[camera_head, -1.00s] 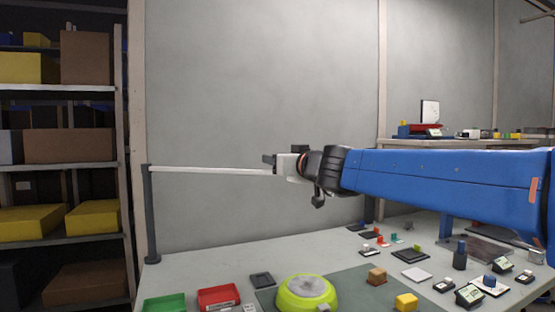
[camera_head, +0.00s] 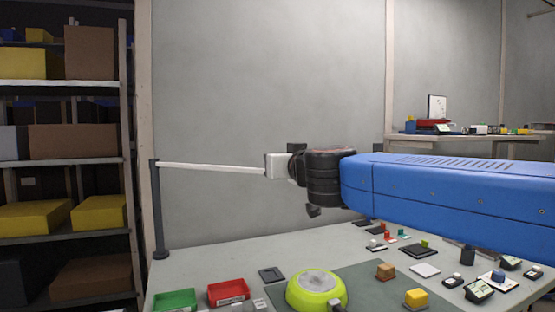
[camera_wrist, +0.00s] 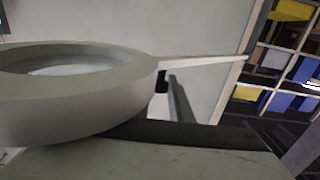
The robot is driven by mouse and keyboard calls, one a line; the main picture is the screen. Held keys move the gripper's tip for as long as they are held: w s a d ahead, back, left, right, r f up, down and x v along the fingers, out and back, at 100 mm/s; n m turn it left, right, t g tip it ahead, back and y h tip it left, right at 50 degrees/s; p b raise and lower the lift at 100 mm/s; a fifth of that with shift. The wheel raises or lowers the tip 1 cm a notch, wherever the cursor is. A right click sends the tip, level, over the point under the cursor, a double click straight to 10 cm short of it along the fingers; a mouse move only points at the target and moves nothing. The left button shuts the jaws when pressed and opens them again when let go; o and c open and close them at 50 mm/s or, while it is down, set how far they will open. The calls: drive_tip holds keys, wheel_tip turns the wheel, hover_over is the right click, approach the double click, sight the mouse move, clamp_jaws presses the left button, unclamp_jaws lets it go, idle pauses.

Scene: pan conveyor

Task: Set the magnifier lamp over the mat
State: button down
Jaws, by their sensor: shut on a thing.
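The magnifier lamp has a dark upright post (camera_head: 157,210) at the bench's left side and a thin white arm (camera_head: 210,168) reaching right from it. Its pale head (camera_head: 277,165) shows nearly edge-on at the arm's end. In the wrist view the head is a thick grey ring (camera_wrist: 95,105), with the white arm (camera_wrist: 205,62) running from it. My gripper (camera_head: 293,160) is shut on the head, its jaws partly hidden by my wrist. The dark green-grey mat (camera_head: 362,284) lies on the bench, lower and nearer than the lamp head.
On the mat are a lime-green round thing with a grey top (camera_head: 316,288), a brown block (camera_head: 385,271) and a yellow block (camera_head: 415,298). Red (camera_head: 227,292) and green (camera_head: 175,300) trays lie left of it. Several small devices stand at right. Shelving (camera_head: 65,160) is at far left.

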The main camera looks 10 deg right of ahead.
drive_tip(key=shift+s+a, duration=0.2)
drive_tip(key=c, duration=1.9)
unclamp_jaws()
drive_tip(key=shift+r, duration=0.15)
drive_tip(key=shift+o, duration=1.4)
drive_tip(key=shift+s+a, duration=0.15)
drive_tip(key=shift+s, duration=0.05)
drive_tip(key=shift+r, duration=0.1)
drive_tip(key=s+d, duration=0.1)
drive_tip(key=s, duration=0.7)
drive_tip(key=s+d, duration=0.2)
drive_tip(key=s, duration=0.7)
drive_tip(key=shift+d, duration=0.25)
